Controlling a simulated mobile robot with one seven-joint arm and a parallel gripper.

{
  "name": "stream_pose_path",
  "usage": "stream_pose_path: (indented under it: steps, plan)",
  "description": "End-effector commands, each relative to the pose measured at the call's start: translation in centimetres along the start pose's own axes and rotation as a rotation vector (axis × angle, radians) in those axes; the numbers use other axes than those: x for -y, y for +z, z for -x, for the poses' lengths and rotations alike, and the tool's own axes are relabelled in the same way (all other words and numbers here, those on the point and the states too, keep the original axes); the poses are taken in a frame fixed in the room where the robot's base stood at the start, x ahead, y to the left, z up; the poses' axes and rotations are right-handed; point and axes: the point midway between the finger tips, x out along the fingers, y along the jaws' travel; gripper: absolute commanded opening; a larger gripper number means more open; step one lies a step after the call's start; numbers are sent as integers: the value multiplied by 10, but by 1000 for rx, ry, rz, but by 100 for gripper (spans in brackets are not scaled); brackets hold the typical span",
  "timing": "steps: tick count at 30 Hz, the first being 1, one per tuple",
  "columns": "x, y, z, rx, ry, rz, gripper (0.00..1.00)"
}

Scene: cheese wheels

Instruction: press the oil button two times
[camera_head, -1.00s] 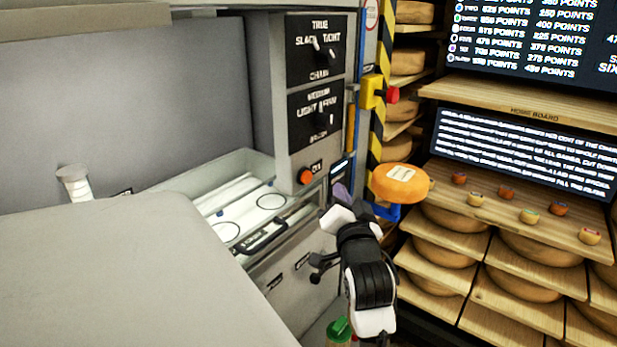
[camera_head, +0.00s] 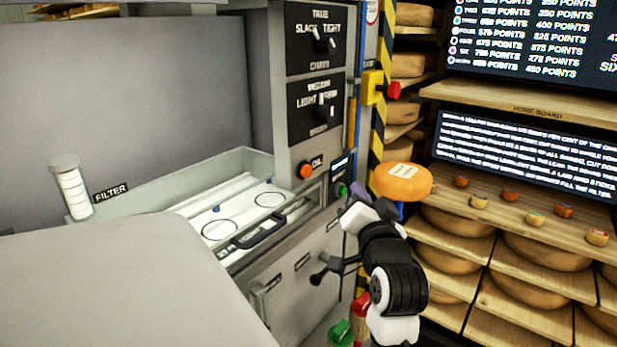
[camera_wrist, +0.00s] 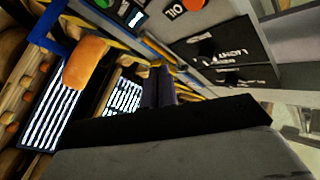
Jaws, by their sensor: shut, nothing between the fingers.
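The oil button (camera_head: 305,170) is a round orange-red button on the grey machine's front panel, beside the OIL label (camera_head: 318,162). Part of the button (camera_wrist: 193,4) also shows at the top edge of the wrist view. My gripper (camera_head: 356,191) is to the right of the button and slightly lower in the head view, apart from it. In the wrist view the dark purple fingers (camera_wrist: 159,87) are together and hold nothing. They point away from the button, which lies above and to their right there.
A green button (camera_head: 343,190) and small display are close to my gripper. An orange cheese wheel (camera_head: 402,183) sits just right of it. Slack/tight and light/firm knobs are above the oil button. A filter cylinder (camera_head: 72,188) stands left, and cheese shelves fill the right.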

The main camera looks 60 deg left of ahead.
Motion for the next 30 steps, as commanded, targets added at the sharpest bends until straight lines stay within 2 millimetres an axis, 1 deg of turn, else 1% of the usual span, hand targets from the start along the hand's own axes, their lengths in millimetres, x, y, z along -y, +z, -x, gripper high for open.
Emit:
stream_pose_path:
  steps: [8, 13, 17, 24, 30]
  plan:
    - [1, 0, 0, 0, -1, 0, 0]
    - [5, 4, -6, 1, -3, -1, 0]
    - [13, 12, -17, 2, -3, -2, 0]
    - [31, 30, -41, 2, -4, -1, 0]
    - [41, 39, -56, 1, 0, -1, 0]
